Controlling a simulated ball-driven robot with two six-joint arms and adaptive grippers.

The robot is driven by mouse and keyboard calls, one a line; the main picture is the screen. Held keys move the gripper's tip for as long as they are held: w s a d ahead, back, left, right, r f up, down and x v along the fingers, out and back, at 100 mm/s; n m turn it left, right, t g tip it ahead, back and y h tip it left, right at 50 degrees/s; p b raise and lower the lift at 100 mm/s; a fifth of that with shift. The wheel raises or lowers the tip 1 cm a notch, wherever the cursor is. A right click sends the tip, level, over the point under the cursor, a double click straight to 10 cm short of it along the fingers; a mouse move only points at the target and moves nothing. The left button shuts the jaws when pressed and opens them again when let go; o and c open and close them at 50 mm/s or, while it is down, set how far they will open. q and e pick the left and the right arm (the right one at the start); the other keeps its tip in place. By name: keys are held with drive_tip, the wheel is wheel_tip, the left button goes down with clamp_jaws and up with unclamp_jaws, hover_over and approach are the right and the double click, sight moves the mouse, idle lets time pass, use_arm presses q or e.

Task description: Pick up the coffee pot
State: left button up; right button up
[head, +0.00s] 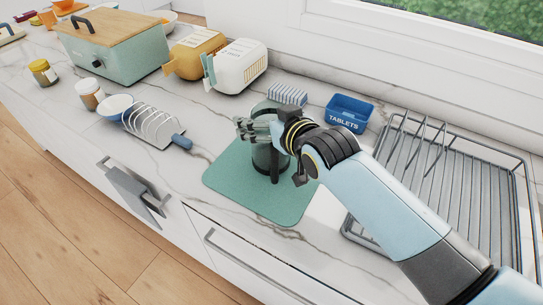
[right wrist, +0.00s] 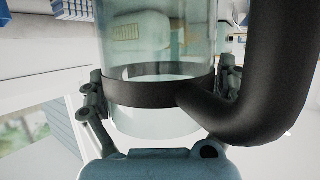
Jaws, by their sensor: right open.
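The coffee pot (head: 262,158) is a clear glass cylinder with a black band and a black handle. It stands upright on a green mat (head: 225,185). My right gripper (head: 258,128) reaches it from the right and hides much of its upper part. In the right wrist view the pot's glass (right wrist: 155,65) fills the middle, with the handle at the right. There my right gripper (right wrist: 163,92) is open, with one finger on each side of the black band. I cannot tell whether the fingers touch it. My left gripper is not in view.
A wire drying rack (head: 475,185) lies at the right, under my right arm. A blue tablets box (head: 348,113) and a striped sponge-like block (head: 287,95) stand behind the pot. A toast rack (head: 155,124) is at the left. Two toasters (head: 237,67) stand farther back.

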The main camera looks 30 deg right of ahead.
drive_tip(key=shift+w+f, duration=0.25)
drive_tip(key=shift+w, duration=0.35)
drive_tip(key=shift+s+r, duration=0.1)
drive_tip(key=c, duration=1.5)
